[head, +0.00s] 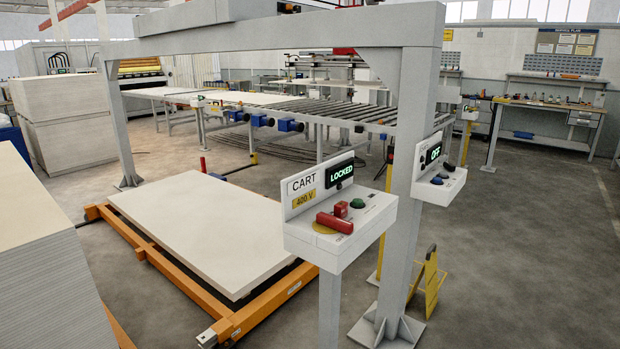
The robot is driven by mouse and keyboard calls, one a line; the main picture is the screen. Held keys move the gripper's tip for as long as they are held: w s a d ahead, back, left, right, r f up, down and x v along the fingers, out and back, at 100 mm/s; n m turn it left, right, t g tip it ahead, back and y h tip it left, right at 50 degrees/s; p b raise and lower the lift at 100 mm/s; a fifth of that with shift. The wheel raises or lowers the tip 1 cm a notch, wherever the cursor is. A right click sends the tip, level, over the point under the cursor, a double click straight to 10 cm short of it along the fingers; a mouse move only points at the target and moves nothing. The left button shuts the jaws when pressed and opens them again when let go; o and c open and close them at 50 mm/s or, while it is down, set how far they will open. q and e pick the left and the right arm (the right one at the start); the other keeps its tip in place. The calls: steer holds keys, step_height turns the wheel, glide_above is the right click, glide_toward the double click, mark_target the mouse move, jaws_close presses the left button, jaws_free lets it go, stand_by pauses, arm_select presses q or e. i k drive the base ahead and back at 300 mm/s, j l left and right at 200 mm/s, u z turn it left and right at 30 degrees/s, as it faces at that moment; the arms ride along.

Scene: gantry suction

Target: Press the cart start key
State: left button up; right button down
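The cart control box (340,228) stands on a post at the centre right. Its back plate reads CART and 400 V (304,201), and its display (340,173) reads LOCKED. On its top are a green round key (357,203), a small red block-like part (341,210) and a large red handle (335,223) over a yellow disc. I cannot read the small labels beside them. Neither of my grippers is in view.
An orange cart frame (250,316) carries a pale board (205,230). A yellow stand (428,284) is on the floor. Open floor (530,260) lies at right.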

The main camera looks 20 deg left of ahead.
mark_target(358, 203)
steer(key=i+j+u, duration=0.15)
steer(key=i+u, duration=0.7)
steer(key=i, duration=0.15)
